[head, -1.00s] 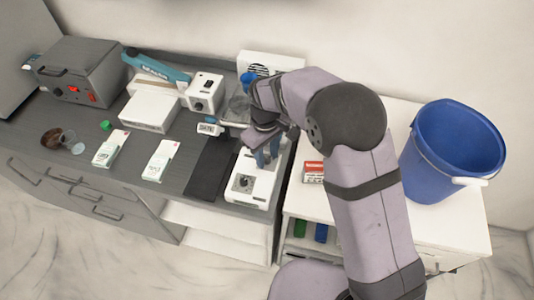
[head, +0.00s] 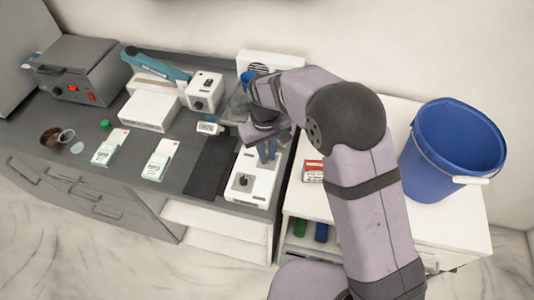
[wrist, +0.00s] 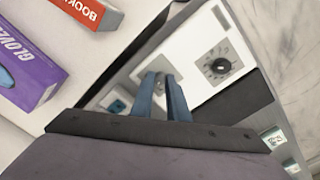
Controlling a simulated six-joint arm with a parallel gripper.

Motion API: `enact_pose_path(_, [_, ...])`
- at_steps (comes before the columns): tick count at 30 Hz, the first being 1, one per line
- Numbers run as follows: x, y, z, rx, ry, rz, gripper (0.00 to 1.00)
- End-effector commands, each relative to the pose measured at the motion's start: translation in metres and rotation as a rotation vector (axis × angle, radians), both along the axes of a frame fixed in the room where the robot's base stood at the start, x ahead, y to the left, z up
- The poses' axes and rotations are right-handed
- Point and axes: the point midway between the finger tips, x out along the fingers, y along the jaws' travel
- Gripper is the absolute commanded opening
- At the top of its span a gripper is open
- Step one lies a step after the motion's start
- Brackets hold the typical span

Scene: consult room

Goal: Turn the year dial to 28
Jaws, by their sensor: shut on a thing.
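A white box with dials (head: 253,188) stands at the right end of the grey counter. It also shows in the wrist view (wrist: 204,90). One round dark dial (wrist: 219,65) with marks around it is uncovered; its numbers are too small to read. A second dial plate (wrist: 155,66) lies beside it, right at my fingertips. My gripper (wrist: 161,80), with blue fingers, points down at this plate and is shut on its knob, which the fingers mostly hide. In the head view my gripper (head: 268,152) is over the box's far part. I cannot read which dial is the year dial.
A black mat (head: 209,168) lies left of the box, and a small labelled display (head: 208,127) stands behind the mat. On the right are a red-and-white carton (head: 313,170) and a blue bucket (head: 455,150). A purple glove box (wrist: 25,65) shows in the wrist view.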

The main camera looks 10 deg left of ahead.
Motion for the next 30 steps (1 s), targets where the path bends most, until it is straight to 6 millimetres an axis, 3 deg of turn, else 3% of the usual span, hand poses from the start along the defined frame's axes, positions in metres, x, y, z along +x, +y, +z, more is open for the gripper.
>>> enact_pose_path(15, [0.0021,0.0007,0.0013,0.003,-0.005,-0.389,0.00])
enact_pose_path(30, [0.0029,0.0009,0.0020,0.005,-0.005,-0.493,0.00])
